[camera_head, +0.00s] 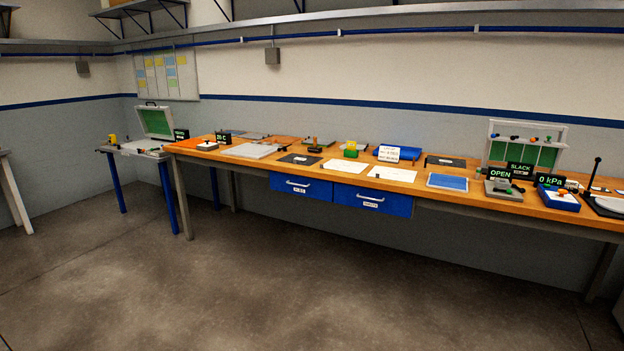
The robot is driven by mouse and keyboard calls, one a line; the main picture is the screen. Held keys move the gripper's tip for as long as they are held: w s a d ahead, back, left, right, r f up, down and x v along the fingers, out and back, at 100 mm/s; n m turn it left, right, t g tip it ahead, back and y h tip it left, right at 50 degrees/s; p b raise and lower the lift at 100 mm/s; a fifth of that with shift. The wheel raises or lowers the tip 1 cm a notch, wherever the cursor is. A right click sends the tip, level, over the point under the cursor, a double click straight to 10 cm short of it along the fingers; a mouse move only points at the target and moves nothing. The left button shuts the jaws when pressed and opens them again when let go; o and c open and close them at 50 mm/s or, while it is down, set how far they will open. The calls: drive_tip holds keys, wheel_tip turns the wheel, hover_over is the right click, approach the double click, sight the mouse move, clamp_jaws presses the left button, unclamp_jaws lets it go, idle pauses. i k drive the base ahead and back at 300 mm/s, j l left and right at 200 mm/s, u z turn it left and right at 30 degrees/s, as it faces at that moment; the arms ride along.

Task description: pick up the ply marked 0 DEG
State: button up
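No marking 0 DEG can be read at this distance, so I cannot tell which sheet is that ply. Several flat sheets lie on the long wooden workbench (420,187). They include a dark sheet (299,159), a white sheet (344,166), another white sheet (392,174) and a dark sheet farther back (445,161). A small white label shows on the left dark sheet. A blue flat piece (447,182) lies near the front edge. My gripper is not in view.
Blue drawers (300,187) hang under the bench. Displays reading OPEN (500,174), SLACK (520,169) and 0 kPa (550,180) stand at the right. A side table (135,150) with an open green-lined case (155,122) stands left. The concrete floor (280,270) in front is clear.

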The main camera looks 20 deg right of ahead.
sight(333, 164)
drive_tip(key=i, duration=1.1)
drive_tip(key=i+l+u, duration=0.1)
drive_tip(key=i, duration=0.95)
drive_tip(key=i+l, duration=0.1)
drive_tip(key=i, duration=1)
drive_tip(key=i+l, duration=0.1)
drive_tip(key=i, duration=1)
drive_tip(key=j+u, duration=0.05)
